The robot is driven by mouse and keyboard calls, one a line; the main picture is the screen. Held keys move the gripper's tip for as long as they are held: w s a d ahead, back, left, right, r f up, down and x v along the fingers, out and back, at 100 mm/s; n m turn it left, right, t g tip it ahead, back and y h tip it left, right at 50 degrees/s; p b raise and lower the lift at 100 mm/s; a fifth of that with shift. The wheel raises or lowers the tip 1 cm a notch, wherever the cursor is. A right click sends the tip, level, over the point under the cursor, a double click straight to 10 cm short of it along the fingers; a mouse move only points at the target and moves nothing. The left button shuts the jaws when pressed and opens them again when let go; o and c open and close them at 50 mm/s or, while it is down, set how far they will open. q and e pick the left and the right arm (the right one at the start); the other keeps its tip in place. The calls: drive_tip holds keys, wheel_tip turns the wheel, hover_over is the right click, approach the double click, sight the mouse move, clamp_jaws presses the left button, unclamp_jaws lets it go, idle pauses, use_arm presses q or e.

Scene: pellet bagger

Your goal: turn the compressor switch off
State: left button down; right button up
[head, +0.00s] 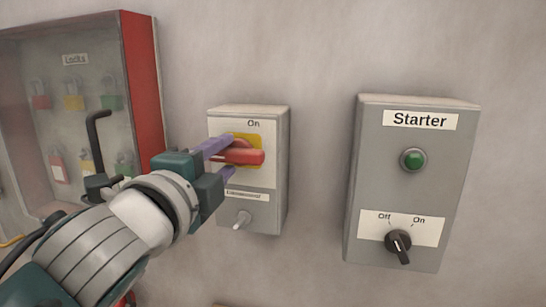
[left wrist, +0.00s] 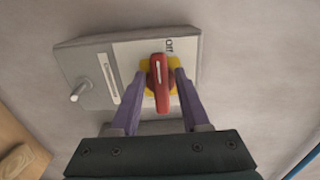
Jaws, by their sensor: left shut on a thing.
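The compressor switch is a grey wall box (head: 232,205) with a red rotary handle (head: 245,157) on a yellow plate. "On" is printed above the handle in the head view; in the left wrist view, "Off" stands beside it. The handle (left wrist: 160,92) lies roughly horizontal across the box, the white mark on it running toward "Off". My left gripper (head: 222,160) is shut on the handle, its purple fingers on either side. Its fingers hide the left part of the plate in the head view. My right gripper is not in view.
A grey starter box (head: 365,160) with a green button (head: 413,160) and a black knob (head: 398,243) hangs to the right. A red-edged lock cabinet (head: 142,75) hangs at the left, close to my left arm. A small metal toggle (head: 241,219) sits below the handle.

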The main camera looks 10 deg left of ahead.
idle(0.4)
use_arm(q)
drive_tip(key=c, duration=0.7)
unclamp_jaws()
drive_tip(key=s+b, duration=0.1)
drive_tip(key=s, duration=0.9)
drive_tip(key=shift+a+b, duration=0.1)
drive_tip(key=shift+b, duration=0.3)
